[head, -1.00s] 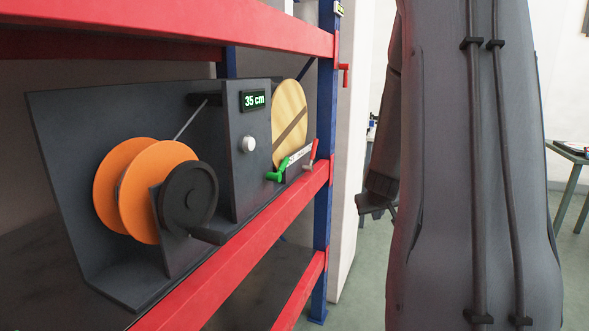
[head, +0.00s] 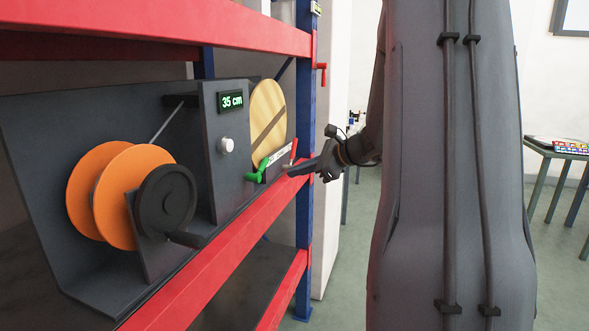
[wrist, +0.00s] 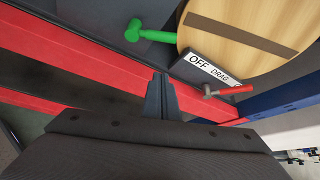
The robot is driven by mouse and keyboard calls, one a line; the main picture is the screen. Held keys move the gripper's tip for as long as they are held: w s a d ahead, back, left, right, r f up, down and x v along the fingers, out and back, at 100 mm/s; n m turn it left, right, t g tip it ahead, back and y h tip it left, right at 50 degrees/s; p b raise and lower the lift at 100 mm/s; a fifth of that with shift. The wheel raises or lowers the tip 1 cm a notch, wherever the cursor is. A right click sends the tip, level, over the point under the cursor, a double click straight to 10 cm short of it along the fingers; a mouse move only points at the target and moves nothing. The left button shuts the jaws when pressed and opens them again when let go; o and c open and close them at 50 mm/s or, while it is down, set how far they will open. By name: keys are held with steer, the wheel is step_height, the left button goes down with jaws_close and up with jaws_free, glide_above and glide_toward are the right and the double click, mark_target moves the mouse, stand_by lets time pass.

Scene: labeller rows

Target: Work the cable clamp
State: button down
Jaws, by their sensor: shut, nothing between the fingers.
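The dark grey cable machine (head: 40,150) stands on the red-beamed shelf. It has a green-handled lever (head: 262,167) and a red-handled lever (head: 293,151) beside a wooden disc (head: 267,112). A white strip between the levers (wrist: 210,69) reads "OFF DRAG"; I cannot tell which part is the cable clamp. My gripper (head: 292,171) is shut and empty, just in front of the shelf beam near the levers. In the wrist view, its fingertips (wrist: 161,80) point below the strip, between the green lever (wrist: 150,35) and the red lever (wrist: 228,91), apart from both.
The red front beam (head: 225,255) and blue post (head: 305,220) edge the shelf. A table (head: 560,152) stands far right.

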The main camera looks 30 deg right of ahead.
mark_target(259, 168)
steer(key=w+a+p, duration=0.4)
steer(key=w, duration=0.1)
steer(key=shift+w+a, duration=0.3)
steer(key=shift+w, duration=0.1)
steer(key=shift+d+f+b, duration=0.1)
steer(key=shift+b, duration=0.25)
